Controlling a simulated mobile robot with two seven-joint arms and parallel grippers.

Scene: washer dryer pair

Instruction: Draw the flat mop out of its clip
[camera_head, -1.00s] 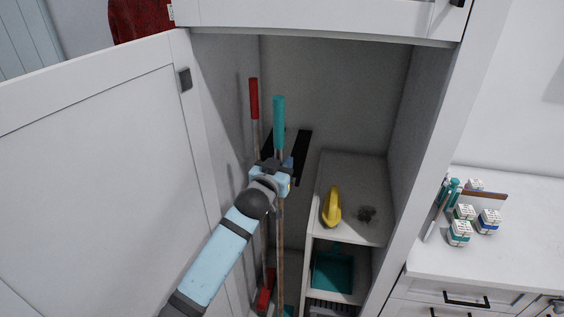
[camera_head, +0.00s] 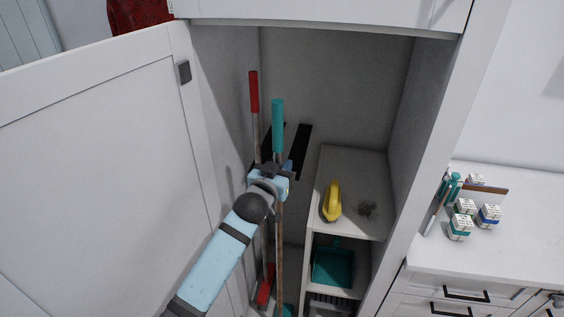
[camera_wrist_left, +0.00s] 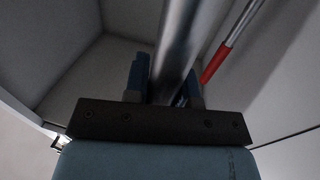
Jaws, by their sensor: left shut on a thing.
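The flat mop, with a teal grip (camera_head: 278,125) on a long pole, stands nearly upright in the open tall cabinet. A teal part (camera_head: 284,311) shows low by its pole at the bottom edge. My left gripper (camera_head: 272,178) is shut on the pole just below the teal grip. In the left wrist view a grey pole (camera_wrist_left: 185,45) runs up between the two fingers. A dark strip (camera_head: 301,150) on the back wall lies just right of the mop; the clip itself is hidden or too small to make out. My right gripper is not in view.
A red-handled tool (camera_head: 254,92) stands close to the left of the mop, with a red head (camera_head: 265,285). A shelf unit (camera_head: 355,165) on the right holds a yellow object (camera_head: 332,202) and a teal dustpan (camera_head: 333,262). The open door (camera_head: 90,170) is left.

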